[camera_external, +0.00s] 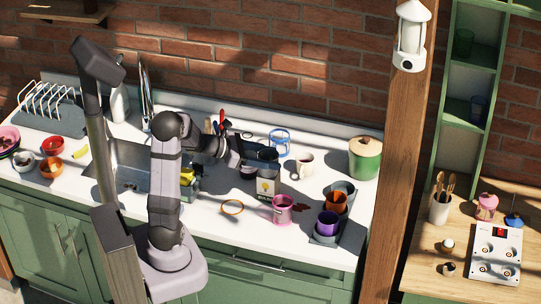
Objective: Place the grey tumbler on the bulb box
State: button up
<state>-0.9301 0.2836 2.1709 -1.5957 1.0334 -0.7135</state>
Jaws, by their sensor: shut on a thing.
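The bulb box (265,187) is a pale box with a yellow bulb picture. It stands upright on the white counter (220,235), right of the sink. My gripper (262,161) is at the top of the box and shut on the grey tumbler (268,154), a dark cup that shows between and behind the fingers. The fingers hide much of the tumbler and the box's top. I cannot tell whether the tumbler's base touches the box.
A pink mug (282,210) stands just front right of the box, a white mug (304,166) to its right. Purple (327,225) and orange (336,204) cups stand further right. A blue-banded glass (279,142) is behind. A yellow ring (232,207) lies front left.

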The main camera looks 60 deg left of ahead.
jog(key=o, duration=1.1)
jog(key=shift+f, duration=0.1)
jog(key=shift+c, duration=0.2)
jog(key=shift+r, duration=0.25)
jog(key=b+v, duration=0.1)
jog(key=v, duration=1.1)
jog(key=shift+d, duration=0.1)
